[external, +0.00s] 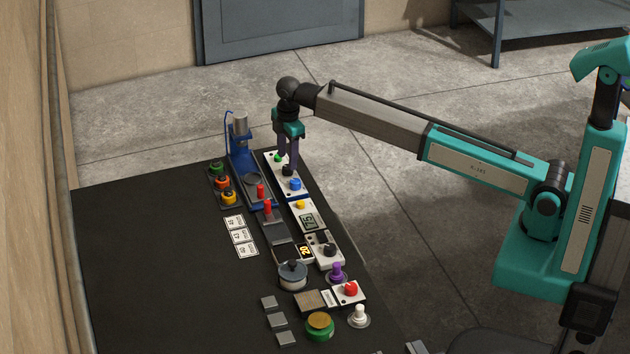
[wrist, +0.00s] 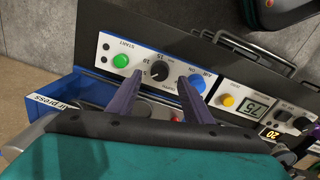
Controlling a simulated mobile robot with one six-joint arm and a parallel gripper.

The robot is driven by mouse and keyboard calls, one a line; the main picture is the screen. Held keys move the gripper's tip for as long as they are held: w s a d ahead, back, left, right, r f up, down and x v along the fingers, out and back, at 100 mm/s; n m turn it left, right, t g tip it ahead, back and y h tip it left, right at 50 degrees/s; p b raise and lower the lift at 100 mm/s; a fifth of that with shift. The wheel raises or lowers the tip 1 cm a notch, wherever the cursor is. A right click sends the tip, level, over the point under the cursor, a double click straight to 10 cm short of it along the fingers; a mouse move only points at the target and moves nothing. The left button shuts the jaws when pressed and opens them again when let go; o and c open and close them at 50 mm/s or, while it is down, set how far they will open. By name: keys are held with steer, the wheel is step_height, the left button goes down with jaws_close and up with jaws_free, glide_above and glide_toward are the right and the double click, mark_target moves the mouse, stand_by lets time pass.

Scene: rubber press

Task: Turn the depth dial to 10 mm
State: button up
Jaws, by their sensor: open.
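The depth dial looks to be the small black knob (wrist: 159,71) on the white panel, between a green START button (wrist: 120,61) and a blue knob (wrist: 197,82). Small numbers, seemingly 10 and 15, are printed around it upside down in the wrist view. Its pointer setting is too small to read surely. My gripper (wrist: 160,82) is open, its two purple-grey fingers either side of the knob in that view, with a gap to it. In the external view, my gripper (external: 289,165) points down over the panel, and its fingers partly hide the black knob.
A blue press (external: 239,155) stands left of the panel. A yellow-button panel (wrist: 229,101) with a display reading 75 adjoins it. Beyond are a black-knob panel (external: 325,250), a purple knob (external: 336,271), a red button (external: 350,288) and a lidded pot (external: 292,276). The table's left part is clear.

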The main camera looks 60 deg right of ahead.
mark_target(287, 167)
steer(key=shift+f+p, duration=0.45)
steer(key=shift+f, duration=1.45)
steer(key=c, duration=1.1)
steer(key=shift+o, duration=0.2)
